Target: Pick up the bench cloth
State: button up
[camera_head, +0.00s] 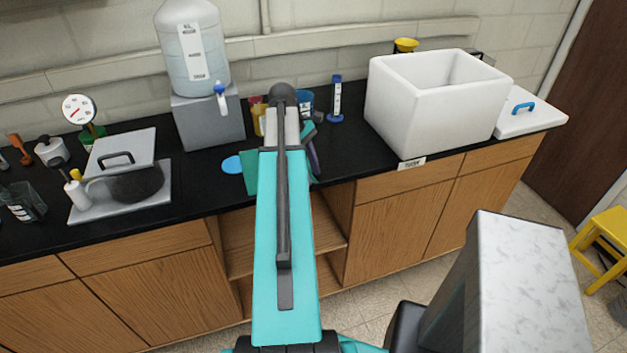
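A flat dark green piece (250,173), which looks like the bench cloth, lies near the front edge of the black counter.
A light blue disc (232,164) lies just left of the cloth. A water jug (192,60) and a white tub (432,112) flank this spot.

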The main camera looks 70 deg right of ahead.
grip_shut()
notch_tip(320, 180, up, 12)
jog(key=p, duration=0.8)
dwell(0.5)
